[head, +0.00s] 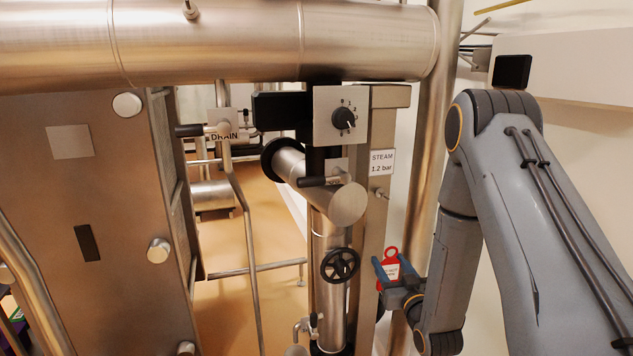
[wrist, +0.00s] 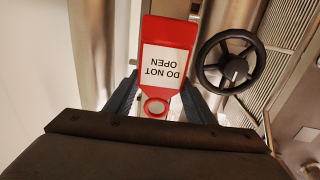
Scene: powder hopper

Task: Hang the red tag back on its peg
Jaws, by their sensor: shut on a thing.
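The red tag (head: 391,253) has a white panel and a ring at its top end. My gripper (head: 394,266) is shut on it, low in front of the steel column at the right. In the wrist view the tag (wrist: 167,50) reads "DO NOT OPEN" upside down, with its ring towards the camera, between my gripper's blue fingers (wrist: 158,98). A small steel peg (head: 381,193) sticks out of the column under the "STEAM 1.2 bar" label (head: 382,163). The peg is bare. It stands above the tag, apart from it. I cannot make out the peg in the wrist view.
A black handwheel (head: 340,265) is just left of the tag; it also shows in the wrist view (wrist: 228,63). A valve lever (head: 325,181) and a dial box (head: 341,115) are left of the peg. A thick pipe (head: 270,40) crosses above. A vertical pipe (head: 425,150) stands right.

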